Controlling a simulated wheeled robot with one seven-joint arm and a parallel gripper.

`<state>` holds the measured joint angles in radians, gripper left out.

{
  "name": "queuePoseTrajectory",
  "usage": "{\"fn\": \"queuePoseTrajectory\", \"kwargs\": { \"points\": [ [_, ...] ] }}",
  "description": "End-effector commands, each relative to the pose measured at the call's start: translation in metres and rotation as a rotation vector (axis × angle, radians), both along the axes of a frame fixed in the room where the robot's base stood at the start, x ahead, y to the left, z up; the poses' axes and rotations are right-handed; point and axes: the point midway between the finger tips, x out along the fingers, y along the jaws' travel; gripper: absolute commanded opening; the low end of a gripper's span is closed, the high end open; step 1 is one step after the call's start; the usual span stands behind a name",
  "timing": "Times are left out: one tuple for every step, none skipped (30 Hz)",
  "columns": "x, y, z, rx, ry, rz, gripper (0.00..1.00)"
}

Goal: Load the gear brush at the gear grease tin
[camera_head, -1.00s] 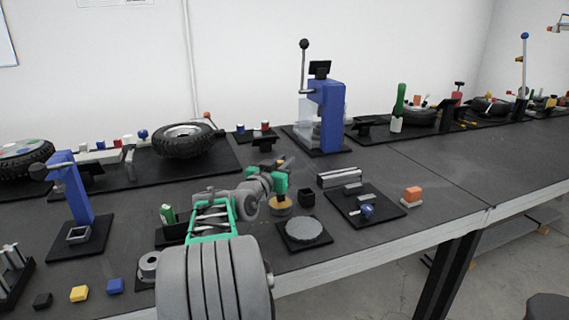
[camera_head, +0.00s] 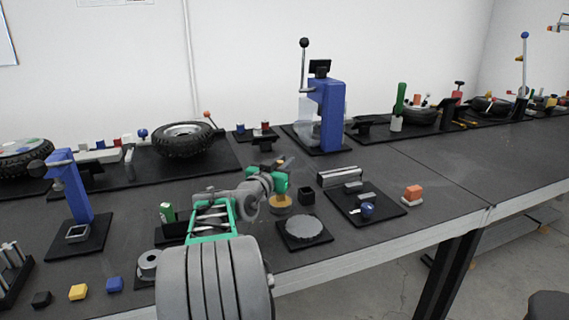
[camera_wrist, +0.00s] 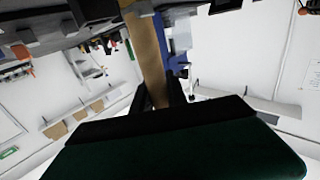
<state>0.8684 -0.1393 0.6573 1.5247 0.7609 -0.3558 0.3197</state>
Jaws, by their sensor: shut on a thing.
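My gripper (camera_head: 281,170) is at the middle of the bench in the head view, at the end of my outstretched arm. In the wrist view my gripper's dark fingers (camera_wrist: 161,95) are shut on a tan, flat-sided handle, the gear brush (camera_wrist: 147,55). A round tin with an amber top, apparently the gear grease tin (camera_head: 281,202), stands just below the green wrist part in the head view. My wrist partly covers the tin. The brush's bristle end is hidden, and I cannot tell whether it touches the grease.
A grey toothed disc (camera_head: 305,230) lies on a black mat in front of the tin. A small black box (camera_head: 306,195) stands right of the tin. A black tray (camera_head: 382,212) with small parts lies farther right. A blue press (camera_head: 327,113) stands behind.

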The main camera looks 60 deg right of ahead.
Motion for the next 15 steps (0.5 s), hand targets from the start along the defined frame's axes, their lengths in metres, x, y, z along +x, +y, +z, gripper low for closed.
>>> {"fn": "queuePoseTrajectory", "kwargs": {
  "points": [
    [0.0,0.0,-0.001,0.003,0.002,0.0,0.0],
    [0.0,0.0,0.001,0.003,0.001,0.0,0.0],
    [0.0,0.0,0.004,0.003,0.001,0.0,0.0],
    [0.0,0.0,0.007,0.002,0.001,0.0,0.0],
    [0.0,0.0,0.01,0.002,0.001,0.0,0.0],
    [0.0,0.0,0.014,0.002,0.001,0.0,0.0],
    [0.0,0.0,0.017,0.002,0.0,0.0,0.0],
    [0.0,0.0,0.02,0.002,0.0,0.0,0.0],
    [0.0,0.0,0.024,0.001,0.0,0.0,0.0],
    [0.0,0.0,0.027,0.001,0.0,0.0,0.0],
    [0.0,0.0,0.03,0.001,-0.001,0.0,0.0],
    [0.0,0.0,0.033,0.0,-0.001,0.0,0.0],
    [0.0,0.0,0.036,0.0,0.0,0.0,0.0],
    [0.0,0.0,0.039,0.0,0.0,0.0,0.0],
    [0.0,0.0,0.042,0.001,0.001,0.0,0.0]
  ]
}}
